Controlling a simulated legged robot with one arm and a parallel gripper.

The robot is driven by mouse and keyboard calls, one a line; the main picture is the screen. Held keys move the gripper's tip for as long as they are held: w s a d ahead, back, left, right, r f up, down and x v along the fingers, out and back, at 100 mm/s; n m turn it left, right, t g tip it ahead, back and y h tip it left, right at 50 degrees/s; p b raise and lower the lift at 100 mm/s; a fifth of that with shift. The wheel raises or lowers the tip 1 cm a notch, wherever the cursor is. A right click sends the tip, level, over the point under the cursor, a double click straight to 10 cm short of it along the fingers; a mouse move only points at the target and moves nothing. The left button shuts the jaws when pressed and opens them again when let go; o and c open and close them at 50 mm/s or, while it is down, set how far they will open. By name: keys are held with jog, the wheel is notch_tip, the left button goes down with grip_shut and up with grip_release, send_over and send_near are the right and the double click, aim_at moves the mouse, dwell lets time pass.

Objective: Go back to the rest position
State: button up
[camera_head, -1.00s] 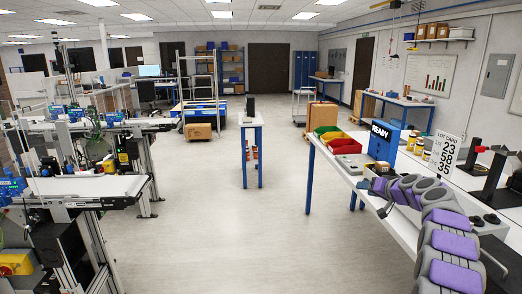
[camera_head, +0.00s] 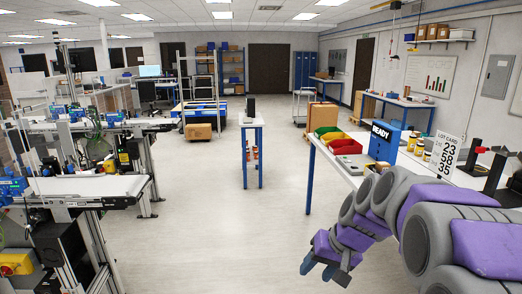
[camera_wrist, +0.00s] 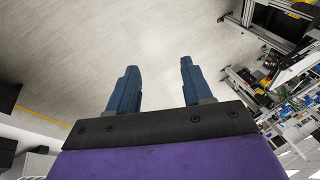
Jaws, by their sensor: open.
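My gripper (camera_head: 319,268) is at the end of my grey and purple arm, low in the right half of the head view. It hangs in front of the white table's edge, over the open floor. In the wrist view my gripper (camera_wrist: 156,88) shows two blue fingers held apart with only floor between them. Nothing is held. My arm covers part of the white table (camera_head: 340,160) on the right.
The white table carries a blue READY box (camera_head: 383,141), red bins (camera_head: 344,147) and a lot card (camera_head: 444,155). Belt conveyors (camera_head: 88,187) stand at the left. A small table (camera_head: 251,122) stands mid-room. The grey floor (camera_head: 215,235) between is clear.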

jog(key=s+f+g+h, duration=0.2)
jog(key=s+f, duration=0.1)
jog(key=s, duration=1.3)
jog(key=s+f+n+g+h, duration=0.1)
jog(key=s+f, duration=0.3)
jog(key=s, duration=1.2)
jog(key=shift+d+g+h, duration=0.3)
jog(key=shift+g+h, duration=0.1)
jog(key=shift+g, duration=0.4)
